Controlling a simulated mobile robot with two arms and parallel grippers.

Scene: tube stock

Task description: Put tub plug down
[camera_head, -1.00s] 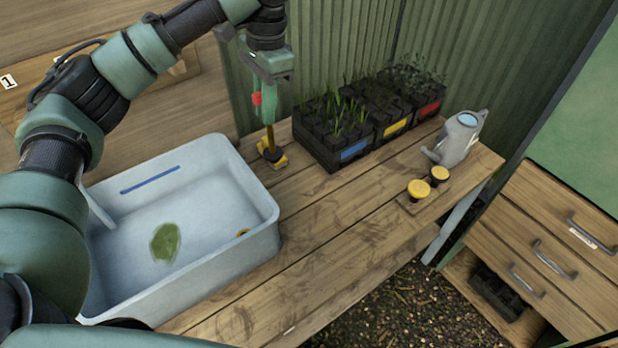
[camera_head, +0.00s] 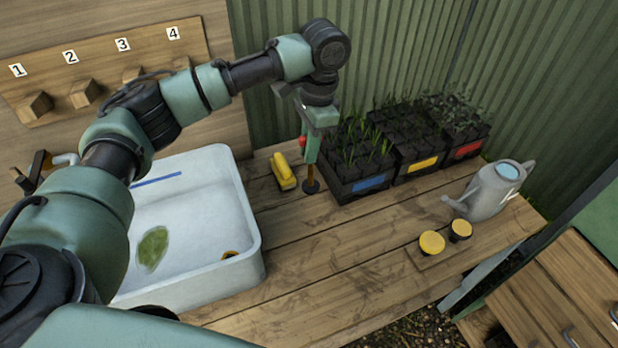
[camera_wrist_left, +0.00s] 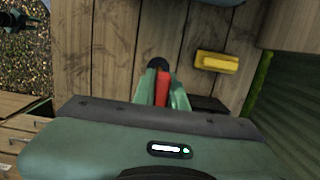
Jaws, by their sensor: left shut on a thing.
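The tub plug (camera_head: 311,187), a dark disc with a brown upright stem, is under my left gripper (camera_head: 311,161). The gripper points down and is shut on the stem. The disc is at or just above the bench (camera_head: 330,240), between the yellow block and the seedling trays; I cannot tell if it touches. In the left wrist view the dark disc (camera_wrist_left: 157,63) shows just beyond my left fingers (camera_wrist_left: 164,88), beside a red part.
A yellow block (camera_head: 284,171) lies close left of the plug. Black seedling trays (camera_head: 345,186) with coloured labels stand close right. A grey watering can (camera_head: 490,192) and two yellow-topped knobs (camera_head: 432,242) are farther right. The front middle of the bench is clear.

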